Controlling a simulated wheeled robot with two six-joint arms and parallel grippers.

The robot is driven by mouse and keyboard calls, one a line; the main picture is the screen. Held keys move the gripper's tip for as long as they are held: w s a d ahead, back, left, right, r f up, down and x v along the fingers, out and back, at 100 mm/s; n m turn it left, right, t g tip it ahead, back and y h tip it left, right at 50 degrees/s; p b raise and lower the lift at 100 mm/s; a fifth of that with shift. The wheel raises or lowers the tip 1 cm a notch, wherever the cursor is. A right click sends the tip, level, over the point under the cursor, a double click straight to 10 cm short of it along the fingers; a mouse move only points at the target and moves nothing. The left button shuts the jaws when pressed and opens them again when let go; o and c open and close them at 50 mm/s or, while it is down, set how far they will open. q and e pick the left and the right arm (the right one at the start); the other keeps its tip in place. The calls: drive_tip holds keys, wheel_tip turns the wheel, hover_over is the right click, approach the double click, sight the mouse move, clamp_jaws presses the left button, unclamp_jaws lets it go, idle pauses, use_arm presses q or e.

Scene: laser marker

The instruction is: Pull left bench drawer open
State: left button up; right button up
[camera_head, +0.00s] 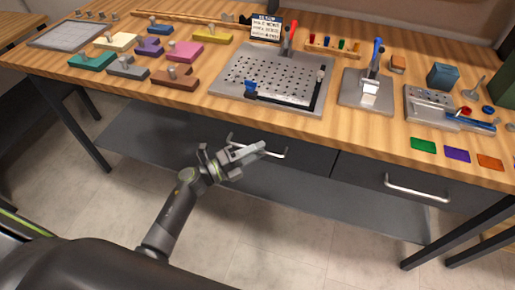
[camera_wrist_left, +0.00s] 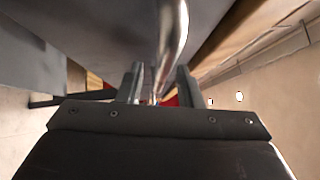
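The left bench drawer (camera_head: 312,157) has a dark front under the wooden top and looks flush with the right drawer, so it appears shut. Its silvery bar handle (camera_head: 275,155) is partly hidden by my left gripper (camera_head: 252,152), which is at the handle in the head view. In the left wrist view the handle (camera_wrist_left: 172,45) runs down between the two fingers of the left gripper (camera_wrist_left: 160,88). The fingers stand apart with gaps beside the bar, so the gripper looks open around it. Whether a finger touches the bar is unclear. My right gripper is not in view.
The right drawer (camera_head: 366,180) has its own bar handle (camera_head: 417,188). The wooden bench top (camera_head: 215,110) holds a perforated plate (camera_head: 275,82), coloured blocks and tools. A grey lower shelf (camera_head: 300,202) lies below the drawers. The tiled floor in front shows no loose objects.

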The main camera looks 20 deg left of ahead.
use_arm(q)
drive_tip(key=shift+w+d, duration=0.2)
drive_tip(key=shift+d, duration=0.05)
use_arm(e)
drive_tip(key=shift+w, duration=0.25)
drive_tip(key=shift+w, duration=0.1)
use_arm(q)
clamp_jaws()
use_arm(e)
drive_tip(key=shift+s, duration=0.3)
